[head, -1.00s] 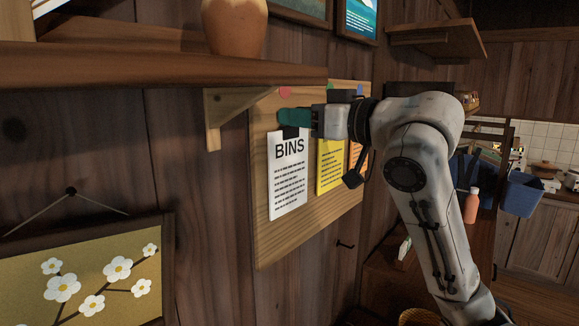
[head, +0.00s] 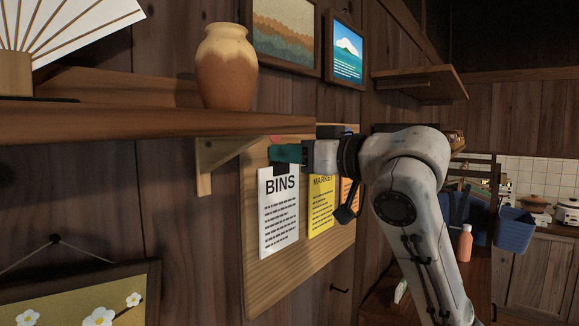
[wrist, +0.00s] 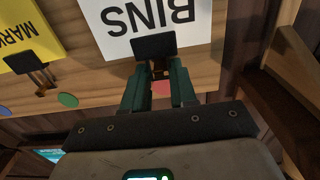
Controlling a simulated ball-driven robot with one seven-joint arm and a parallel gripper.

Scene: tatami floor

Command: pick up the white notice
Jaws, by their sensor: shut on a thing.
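The white notice (head: 279,215), headed BINS, hangs upright with a black clip (wrist: 154,46) at its top edge. My gripper (head: 275,154) has its green fingers shut on that clip, above the paper. In the wrist view the upside-down notice (wrist: 150,18) lies beyond the fingers. The wooden notice board (head: 262,290) is close behind the notice; I cannot tell how wide the gap is.
A yellow MARKET notice (head: 320,208) is just right of the white one, with an orange notice (head: 348,192) beyond, partly behind my arm. A shelf (head: 150,124) with a clay vase (head: 226,70) juts out above left, on a wooden bracket (head: 204,170).

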